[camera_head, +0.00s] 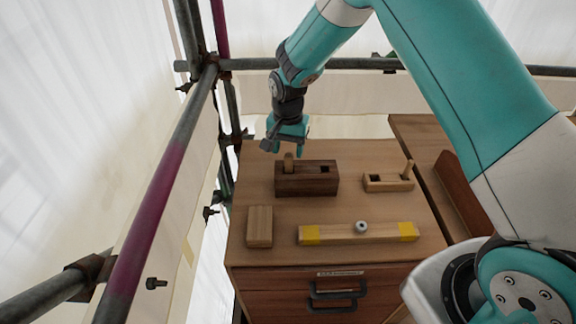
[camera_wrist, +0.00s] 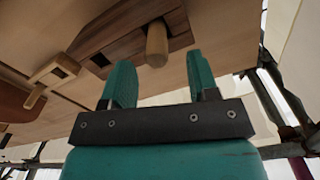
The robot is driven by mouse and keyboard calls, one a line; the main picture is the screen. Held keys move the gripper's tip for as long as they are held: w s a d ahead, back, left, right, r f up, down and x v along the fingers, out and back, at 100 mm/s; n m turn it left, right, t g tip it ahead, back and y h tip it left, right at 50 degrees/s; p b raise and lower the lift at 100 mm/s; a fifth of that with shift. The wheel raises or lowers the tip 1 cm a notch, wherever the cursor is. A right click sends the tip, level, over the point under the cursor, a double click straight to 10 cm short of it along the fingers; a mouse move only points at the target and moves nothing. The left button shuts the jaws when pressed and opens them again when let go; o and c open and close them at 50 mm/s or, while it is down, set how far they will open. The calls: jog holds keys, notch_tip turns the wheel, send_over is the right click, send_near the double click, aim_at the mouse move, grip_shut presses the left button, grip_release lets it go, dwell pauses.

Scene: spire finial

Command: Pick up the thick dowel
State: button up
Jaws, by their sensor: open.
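The thick dowel (camera_head: 289,162) is a light wooden peg standing in the left hole of a dark wooden block (camera_head: 306,182). The block's right hole is empty. In the wrist view the thick dowel (camera_wrist: 157,46) points toward the camera, beyond the fingertips and lined up roughly between them. My gripper (camera_head: 284,148) is open and empty, just above and behind the dowel in the head view. Both teal fingers of my gripper (camera_wrist: 160,76) show in the wrist view, apart from the dowel.
A smaller light block (camera_head: 388,184) with a thinner dowel (camera_head: 408,169) stands to the right. A plain wood block (camera_head: 259,227) and a yellow-ended bar (camera_head: 340,234) with a grey ring (camera_head: 361,226) lie in front. Scaffold poles (camera_head: 160,190) stand left.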

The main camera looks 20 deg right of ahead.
jog(key=shift+s+f+p, duration=0.2)
jog(key=shift+f+p, duration=0.8)
jog(key=shift+f, duration=1.45)
jog(key=c, duration=1)
jog(key=shift+r, duration=0.1)
notch_tip(320, 180, up, 20)
jog(key=b, duration=0.4)
